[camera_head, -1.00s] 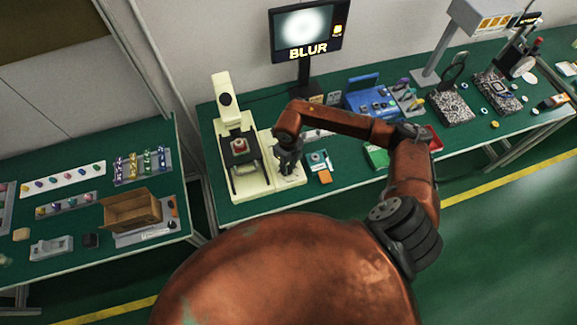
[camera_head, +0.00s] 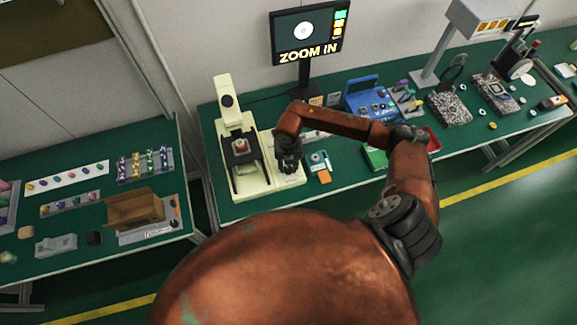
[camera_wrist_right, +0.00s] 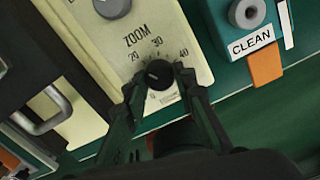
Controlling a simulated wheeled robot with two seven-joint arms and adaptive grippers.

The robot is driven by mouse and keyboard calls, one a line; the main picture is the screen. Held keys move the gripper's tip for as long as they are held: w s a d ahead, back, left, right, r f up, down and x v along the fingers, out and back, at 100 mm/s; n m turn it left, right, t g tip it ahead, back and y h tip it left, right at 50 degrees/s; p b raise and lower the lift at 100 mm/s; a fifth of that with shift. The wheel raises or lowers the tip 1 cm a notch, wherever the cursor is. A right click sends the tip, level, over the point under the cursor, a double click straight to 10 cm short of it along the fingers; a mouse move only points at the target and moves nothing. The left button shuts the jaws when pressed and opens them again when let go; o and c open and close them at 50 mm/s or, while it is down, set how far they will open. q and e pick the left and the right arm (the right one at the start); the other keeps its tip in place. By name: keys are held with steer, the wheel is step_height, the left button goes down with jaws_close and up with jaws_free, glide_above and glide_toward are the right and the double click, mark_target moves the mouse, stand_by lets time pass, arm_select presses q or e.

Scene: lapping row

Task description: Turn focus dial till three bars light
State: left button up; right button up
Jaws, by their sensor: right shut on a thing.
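A cream microscope-like instrument (camera_head: 229,118) stands on the green bench. The monitor (camera_head: 307,36) behind it shows a sharp white disc, the words ZOOM IN and three lit bars (camera_head: 340,24), the top one green and the others yellow. My right gripper (camera_head: 289,163) is over the right part of the instrument's base. In the right wrist view my right gripper (camera_wrist_right: 160,76) is shut on a black dial (camera_wrist_right: 158,76) marked ZOOM, with 20, 30 and 40 around it. My left gripper is not in view.
A block marked CLEAN (camera_wrist_right: 247,15) and an orange piece (camera_wrist_right: 265,66) lie right of the dial. A blue case (camera_head: 371,98) stands farther right. A left bench (camera_head: 90,255) holds a brown open box (camera_head: 133,209) and small coloured parts.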

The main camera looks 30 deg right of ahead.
mark_target(288, 168)
steer(key=shift+w+m, duration=0.1)
steer(key=shift+m, duration=0.2)
steer(key=o, duration=1.2)
steer(key=shift+c, duration=0.2)
step_height(288, 168, up, 12)
stand_by(0.4)
